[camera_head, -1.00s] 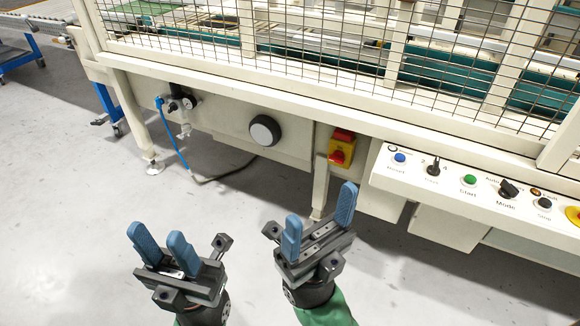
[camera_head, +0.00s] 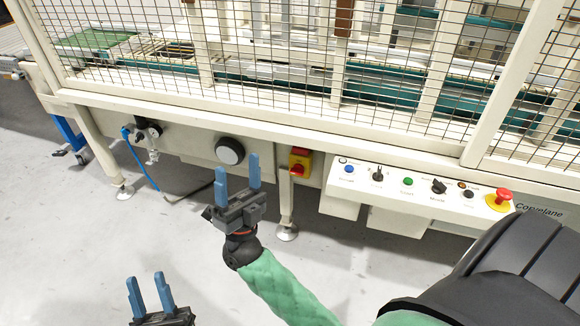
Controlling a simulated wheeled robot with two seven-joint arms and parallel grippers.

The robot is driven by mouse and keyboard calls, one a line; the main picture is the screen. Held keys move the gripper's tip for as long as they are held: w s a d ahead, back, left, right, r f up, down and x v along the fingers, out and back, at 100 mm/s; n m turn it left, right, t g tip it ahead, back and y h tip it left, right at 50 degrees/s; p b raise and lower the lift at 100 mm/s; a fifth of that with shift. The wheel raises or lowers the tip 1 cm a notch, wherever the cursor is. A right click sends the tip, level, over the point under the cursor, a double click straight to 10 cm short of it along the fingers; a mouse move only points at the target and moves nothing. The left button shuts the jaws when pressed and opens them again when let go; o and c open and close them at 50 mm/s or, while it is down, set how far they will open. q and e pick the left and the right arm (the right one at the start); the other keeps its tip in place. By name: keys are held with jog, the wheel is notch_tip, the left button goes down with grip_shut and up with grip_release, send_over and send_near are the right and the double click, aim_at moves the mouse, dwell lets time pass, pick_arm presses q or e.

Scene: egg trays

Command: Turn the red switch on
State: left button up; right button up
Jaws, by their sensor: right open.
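The red switch (camera_head: 297,170) is a red rotary handle on a yellow box, mounted on the cream machine front below the mesh guard. My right gripper (camera_head: 238,166) is raised with its blue fingers apart and empty. In the picture it lies to the left of the red switch and apart from it, with its fingertips just below a round black dial. My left gripper (camera_head: 147,279) is low at the bottom left, fingers apart and empty, far from the switch. Nothing covers the switch.
The round black dial (camera_head: 230,151) is left of the switch. A control panel (camera_head: 390,200) with buttons and a red emergency stop (camera_head: 499,199) juts out to the right. A machine leg (camera_head: 286,205) stands below the switch. A blue hose (camera_head: 142,162) hangs at left.

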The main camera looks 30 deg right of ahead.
aim_at(296, 174)
pick_arm(q)
notch_tip(296, 174, down, 25)
jog(key=w+d+m+g+y+p, duration=0.15)
jog(key=g+p, duration=0.25)
jog(key=g, duration=0.6)
pick_arm(e)
jog(key=w+d+f+n+g+y, duration=0.3)
jog(key=w+d+f+g, duration=0.4)
jog(key=w+d+f, duration=0.75)
jog(key=w+d+f+n+g+y, duration=0.1)
jog(key=d+f+n+g+y, duration=0.2)
jog(key=f, duration=0.7)
jog(key=w+d+f+n+g, duration=0.2)
jog(key=d+f+n+g, duration=0.25)
jog(key=f, duration=0.45)
jog(key=shift+m+t, duration=0.35)
jog(key=shift+m, duration=0.1)
jog(key=shift+f+x, duration=0.2)
jog(key=shift+x, duration=3.55)
jog(key=shift+d, duration=0.1)
jog(key=c, duration=1)
pick_arm(q)
jog(key=s+f+g, duration=0.5)
jog(key=f, duration=0.6)
jog(key=s+a+f+g+y, duration=0.1)
jog(key=s+f+g, duration=0.4)
jog(key=f, duration=0.6)
